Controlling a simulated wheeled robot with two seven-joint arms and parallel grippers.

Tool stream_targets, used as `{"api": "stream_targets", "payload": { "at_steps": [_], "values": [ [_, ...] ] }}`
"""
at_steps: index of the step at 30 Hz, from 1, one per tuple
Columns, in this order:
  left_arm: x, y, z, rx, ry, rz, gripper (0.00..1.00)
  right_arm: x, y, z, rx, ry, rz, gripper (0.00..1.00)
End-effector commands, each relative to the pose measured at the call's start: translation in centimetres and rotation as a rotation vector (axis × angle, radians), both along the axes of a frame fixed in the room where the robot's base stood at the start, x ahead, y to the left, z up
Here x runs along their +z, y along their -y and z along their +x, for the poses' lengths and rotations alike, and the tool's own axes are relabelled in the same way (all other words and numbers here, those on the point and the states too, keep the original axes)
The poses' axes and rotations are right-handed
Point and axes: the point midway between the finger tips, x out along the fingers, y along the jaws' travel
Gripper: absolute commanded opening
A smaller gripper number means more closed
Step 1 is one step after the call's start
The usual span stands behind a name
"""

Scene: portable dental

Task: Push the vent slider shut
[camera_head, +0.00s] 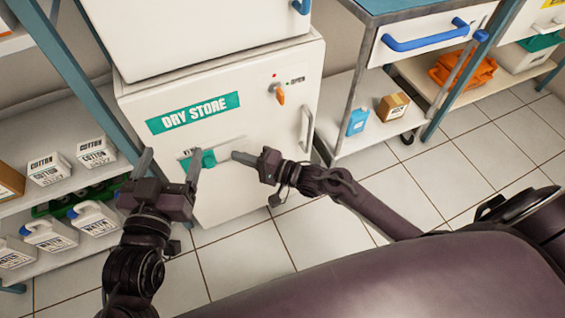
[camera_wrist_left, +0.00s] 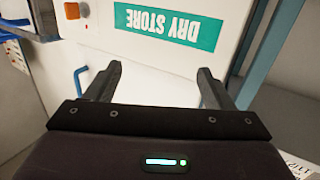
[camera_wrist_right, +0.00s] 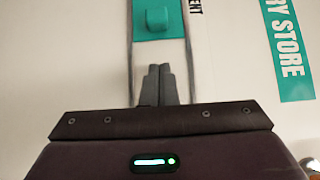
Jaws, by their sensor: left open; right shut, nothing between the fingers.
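The vent slider is a teal knob (camera_head: 208,158) on a narrow track low on the white DRY STORE cabinet's door (camera_head: 215,125). In the right wrist view the slider (camera_wrist_right: 157,18) sits at the top, on a teal patch beside the VENT lettering. My right gripper (camera_head: 238,156) is shut and empty, just right of the slider. Its fingertips (camera_wrist_right: 160,68) line up with the track, and a small gap shows between them and the knob. My left gripper (camera_head: 171,158) is open and empty in front of the door, left of the slider. One of its fingers partly hides the VENT label.
An orange knob (camera_head: 280,94) and a vertical handle (camera_head: 307,125) are on the door's right side. Shelves with cotton boxes (camera_head: 97,151) and white jugs (camera_head: 95,218) stand at left. A metal cart (camera_head: 350,95) stands at right. Tiled floor is open between.

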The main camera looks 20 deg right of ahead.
Motion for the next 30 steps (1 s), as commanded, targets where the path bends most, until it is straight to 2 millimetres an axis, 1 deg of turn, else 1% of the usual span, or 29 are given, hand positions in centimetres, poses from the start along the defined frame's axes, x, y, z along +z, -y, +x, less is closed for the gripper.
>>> {"api": "stream_targets", "payload": {
  "at_steps": [1, 3, 8, 12, 18, 24, 30],
  "values": [
    [-1.1, 0.0, -0.3, -0.002, -0.053, 0.023, 0.76, 0.0, 0.6, -0.6, -0.001, -0.004, -0.003, 0.00],
    [-2.8, 0.0, -0.7, -0.006, -0.126, 0.052, 0.76, 0.0, 1.2, -1.1, -0.001, -0.004, -0.003, 0.00],
    [-6.6, -0.2, -2.1, -0.016, -0.291, 0.118, 0.76, 0.0, 2.5, -2.4, -0.001, -0.004, -0.003, 0.00],
    [-9.6, -0.6, -3.8, -0.027, -0.432, 0.176, 0.76, 0.0, 3.7, -3.4, -0.002, -0.003, -0.004, 0.00],
    [-13.4, -1.2, -6.7, -0.042, -0.624, 0.255, 0.76, 0.0, 5.4, -5.0, -0.001, -0.003, -0.004, 0.00],
    [-15.7, -1.8, -9.1, -0.055, -0.757, 0.309, 0.76, -0.1, 6.6, -6.1, -0.002, -0.003, -0.003, 0.00],
    [-16.5, -2.1, -10.1, -0.060, -0.807, 0.331, 0.76, -0.1, 7.1, -6.5, -0.001, -0.002, -0.002, 0.00]
  ]
}}
